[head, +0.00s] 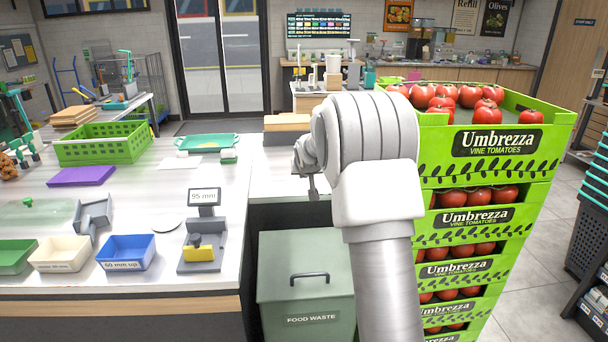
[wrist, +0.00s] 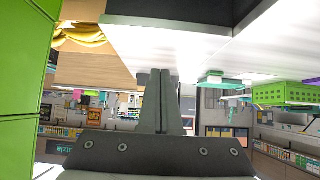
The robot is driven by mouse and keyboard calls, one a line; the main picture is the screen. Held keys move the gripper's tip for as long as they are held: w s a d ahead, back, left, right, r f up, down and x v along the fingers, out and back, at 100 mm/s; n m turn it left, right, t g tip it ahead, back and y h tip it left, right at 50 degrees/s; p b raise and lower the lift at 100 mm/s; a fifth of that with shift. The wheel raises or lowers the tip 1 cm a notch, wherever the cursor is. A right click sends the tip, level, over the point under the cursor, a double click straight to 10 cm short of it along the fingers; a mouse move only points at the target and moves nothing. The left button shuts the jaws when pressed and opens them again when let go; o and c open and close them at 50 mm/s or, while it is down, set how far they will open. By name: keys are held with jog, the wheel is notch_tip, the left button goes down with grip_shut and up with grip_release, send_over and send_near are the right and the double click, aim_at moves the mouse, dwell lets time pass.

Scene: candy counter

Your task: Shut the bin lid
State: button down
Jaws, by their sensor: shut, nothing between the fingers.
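The green food waste bin (head: 312,325) stands at the lower middle of the head view, below the counter edge. Its lid (head: 290,255), with a dark handle (head: 310,277) on it, lies over the top of the bin. No inside of the bin shows; I cannot tell whether a small gap is left under the lid. My gripper (head: 313,190) is above and behind the bin, apart from it, near the counter's right end. Its fingers are together and empty in the wrist view (wrist: 160,75). The bin is not in the wrist view.
Stacked green tomato crates (head: 480,180) stand close to the right of my arm. The white counter (head: 140,200) at left holds a scale (head: 203,235), small trays and a green basket (head: 104,143). Grey floor (head: 520,265) is clear beyond the crates.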

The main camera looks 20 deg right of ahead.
jog(key=shift+r, duration=0.1)
jog(key=s+a+f, duration=0.1)
jog(key=s+a, duration=0.1)
jog(key=s, duration=0.7)
jog(key=shift+a+f, duration=0.15)
jog(key=shift+a, duration=0.15)
jog(key=s+a+r+n+g+y+p, duration=0.15)
jog(key=s+a+r+p, duration=0.5)
jog(key=s+r, duration=0.8)
jog(key=s+a+r+n+g+p, duration=0.1)
jog(key=s+a, duration=0.3)
jog(key=s, duration=0.7)
jog(key=s+a+r+g+y+p, duration=0.1)
jog(key=s+a, duration=0.3)
jog(key=s, duration=0.7)
jog(key=shift+s+n, duration=0.35)
jog(key=shift+s, duration=0.05)
